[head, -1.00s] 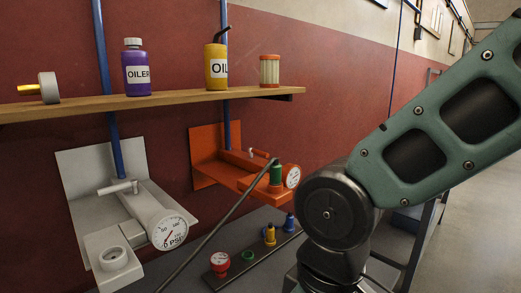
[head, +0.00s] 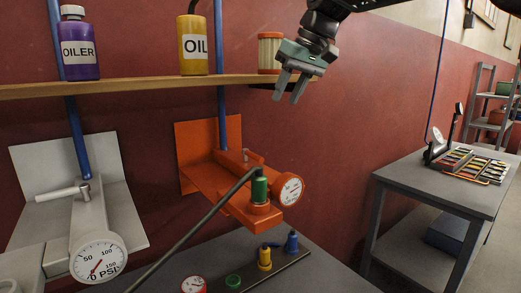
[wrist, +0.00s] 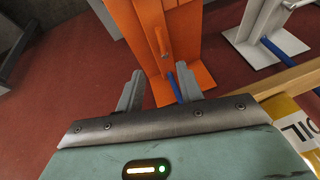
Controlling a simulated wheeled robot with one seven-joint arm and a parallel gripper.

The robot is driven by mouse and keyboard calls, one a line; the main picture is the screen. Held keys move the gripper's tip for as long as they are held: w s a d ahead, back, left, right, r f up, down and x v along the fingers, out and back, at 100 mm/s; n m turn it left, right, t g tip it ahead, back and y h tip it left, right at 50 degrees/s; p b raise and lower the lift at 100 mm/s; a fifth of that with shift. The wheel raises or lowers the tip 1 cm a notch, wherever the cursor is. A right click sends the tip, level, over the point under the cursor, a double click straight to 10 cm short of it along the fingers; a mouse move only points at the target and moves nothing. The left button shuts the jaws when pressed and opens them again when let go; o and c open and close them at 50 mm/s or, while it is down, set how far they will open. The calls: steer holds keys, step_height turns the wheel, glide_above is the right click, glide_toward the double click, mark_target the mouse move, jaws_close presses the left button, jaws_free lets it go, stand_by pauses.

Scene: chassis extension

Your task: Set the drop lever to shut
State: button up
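An orange wall unit (head: 205,178) hangs under a blue pipe, with a dial gauge (head: 290,190) and a green fitting (head: 260,188) at its front. A small lever (head: 246,156) sits on top of it; in the wrist view an orange lever (wrist: 160,42) lies roughly along its body. A white wall unit (head: 100,215) on the left has a lever (head: 62,193) sticking out sideways. Which one is the drop lever is not marked. My gripper (head: 287,100) is open and empty, above and right of the orange unit, apart from it. The wrist view shows its fingers (wrist: 160,76) spread.
A wooden shelf (head: 130,87) with a purple oiler (head: 79,45), a yellow oil can (head: 193,45) and a filter (head: 269,52) runs close beside my gripper. A grey hose crosses below. A grey table (head: 445,180) stands at the right.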

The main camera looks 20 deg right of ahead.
mark_target(252, 156)
steer(key=p+x, duration=0.2)
steer(key=x, duration=1.5)
steer(key=shift+f, duration=0.15)
jaws_close()
